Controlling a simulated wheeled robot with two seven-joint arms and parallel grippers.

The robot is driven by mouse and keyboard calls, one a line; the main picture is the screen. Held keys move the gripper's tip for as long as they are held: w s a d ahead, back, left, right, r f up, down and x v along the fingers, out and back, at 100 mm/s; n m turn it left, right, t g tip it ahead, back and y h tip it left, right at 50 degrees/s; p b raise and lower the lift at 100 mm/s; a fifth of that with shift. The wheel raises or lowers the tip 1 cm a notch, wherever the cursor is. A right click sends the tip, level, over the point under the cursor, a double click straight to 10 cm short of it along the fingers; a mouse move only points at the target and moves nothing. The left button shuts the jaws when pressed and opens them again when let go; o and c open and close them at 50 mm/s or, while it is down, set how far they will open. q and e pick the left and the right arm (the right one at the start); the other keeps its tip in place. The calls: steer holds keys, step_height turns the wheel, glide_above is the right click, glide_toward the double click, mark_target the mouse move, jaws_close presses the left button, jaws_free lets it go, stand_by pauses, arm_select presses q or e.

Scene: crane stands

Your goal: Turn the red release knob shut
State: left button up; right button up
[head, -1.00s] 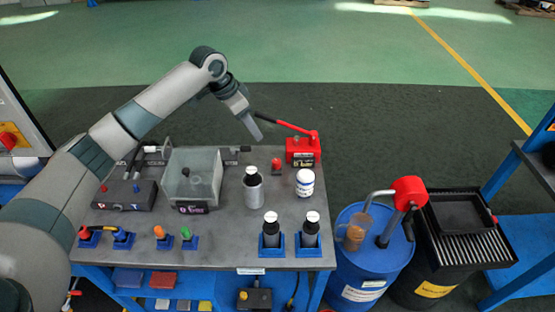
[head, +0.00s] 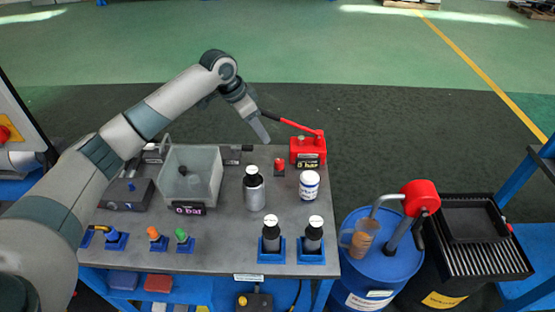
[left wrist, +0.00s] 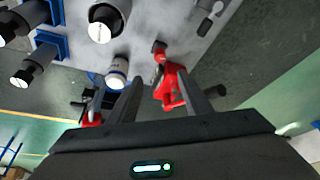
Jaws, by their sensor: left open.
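The red hand pump (head: 307,152) stands at the table's back right corner, with a long red lever reaching up left and a "0 bar" display on its front. A small red knob (head: 279,165) stands on the table just left of the pump; it looks like the release knob. Its turn position is too small to read. My left gripper (head: 265,138) is open and empty, above the table's back edge, left of the pump. In the left wrist view the red pump (left wrist: 172,88) shows between the open fingers, with the red knob (left wrist: 159,52) beyond.
A clear box (head: 192,172) with a "0 bar" label stands left. A grey bottle (head: 254,190) and a white jar (head: 309,184) stand near the pump. Two dark bottles sit in blue holders in front. A blue drum (head: 365,275) stands right of the table.

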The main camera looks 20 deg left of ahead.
mark_target(279, 161)
arm_select(q)
steer(key=p+x, duration=0.4)
steer(key=x, duration=1.1)
steer(key=shift+d, duration=0.15)
steer(key=shift+x, duration=0.95)
steer(key=c, duration=1.1)
